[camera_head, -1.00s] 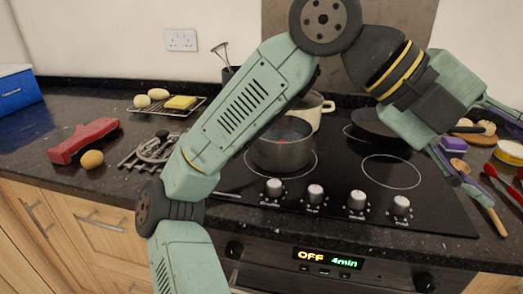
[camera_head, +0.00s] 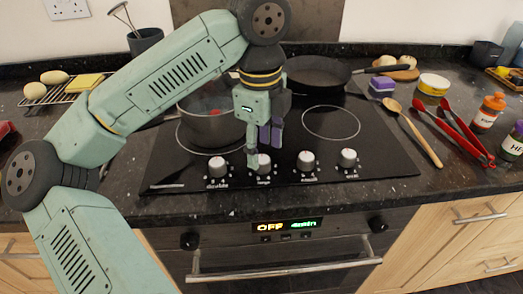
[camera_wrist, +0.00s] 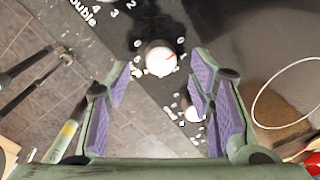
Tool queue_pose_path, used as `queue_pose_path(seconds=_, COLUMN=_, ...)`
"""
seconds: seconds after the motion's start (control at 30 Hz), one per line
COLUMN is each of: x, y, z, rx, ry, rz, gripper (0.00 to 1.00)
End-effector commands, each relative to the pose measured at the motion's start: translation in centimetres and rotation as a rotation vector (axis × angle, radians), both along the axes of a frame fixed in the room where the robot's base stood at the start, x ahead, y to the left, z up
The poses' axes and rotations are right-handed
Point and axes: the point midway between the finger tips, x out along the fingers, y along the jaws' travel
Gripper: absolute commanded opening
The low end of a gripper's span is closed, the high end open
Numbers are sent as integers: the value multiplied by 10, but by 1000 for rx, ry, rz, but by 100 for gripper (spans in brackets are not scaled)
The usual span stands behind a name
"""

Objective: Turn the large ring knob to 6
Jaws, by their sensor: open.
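The large ring knob, which I take to be the second white knob from the left (camera_head: 264,163), stands on the hob's front strip; its label is too small to read. My gripper (camera_head: 262,141) is just above and behind it, pointing down and partly covering it. In the wrist view this round knob (camera_wrist: 160,58) shows between and beyond the purple-padded fingers of my gripper (camera_wrist: 160,75). The fingers are open and apart from it.
The neighbouring knob marked double (camera_head: 218,166) and two more knobs (camera_head: 306,160) (camera_head: 347,158) stand close by. A grey pot (camera_head: 208,125) is behind on the black hob. A frying pan (camera_head: 312,75) sits at the back. Below, the oven has a bar handle (camera_head: 285,268).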

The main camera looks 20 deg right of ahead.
Motion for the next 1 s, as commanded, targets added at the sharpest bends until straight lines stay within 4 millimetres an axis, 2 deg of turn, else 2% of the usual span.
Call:
queue_pose_path(seconds=0.1, x=0, y=-1, z=-16, rx=-1, ry=2, rz=0, gripper=49)
queue_pose_path(seconds=0.23, x=1, y=-1, z=-25, rx=-2, ry=1, rz=0, gripper=49)
queue_pose_path(seconds=0.57, x=1, y=-1, z=-29, rx=-2, ry=-1, rz=0, gripper=48)
queue_pose_path(seconds=1.0, x=1, y=-1, z=-28, rx=-1, ry=0, rz=0, gripper=19)
